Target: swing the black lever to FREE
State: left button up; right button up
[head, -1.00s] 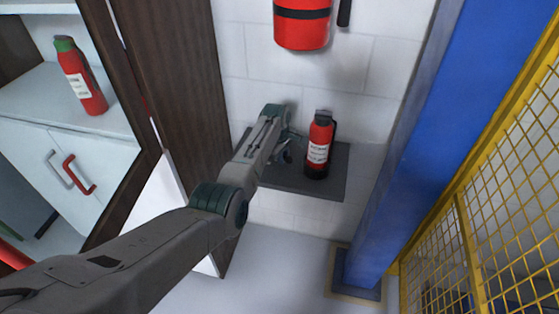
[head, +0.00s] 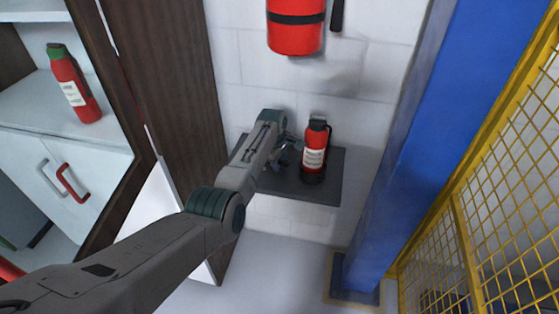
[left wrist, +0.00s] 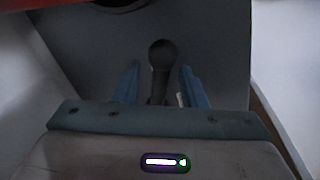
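A black lever with a round knob (left wrist: 162,54) shows in the left wrist view, against a dark grey panel. My left gripper (left wrist: 160,84) is open, with one blue finger on each side of the lever's stem and a visible gap on both sides. In the head view my left gripper (head: 289,152) is over the dark grey shelf (head: 316,192), just left of a red extinguisher; my arm hides the lever there. No FREE marking is legible. My right gripper is not in view.
The red extinguisher (head: 314,152) stands upright on the shelf, close to my gripper. Another extinguisher (head: 295,30) is on the wall above. A cabinet with a brown door (head: 170,70) is left; a blue pillar (head: 415,150) and yellow mesh fence (head: 500,190) are right.

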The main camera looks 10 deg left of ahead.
pick_arm(q)
notch_tip(320, 180, up, 11)
jog(key=s, duration=0.1)
jog(key=shift+s+a+f+b, duration=0.15)
jog(key=shift+s+a+b, duration=0.15)
jog(key=shift+s+a, duration=0.15)
jog(key=shift+f, duration=0.1)
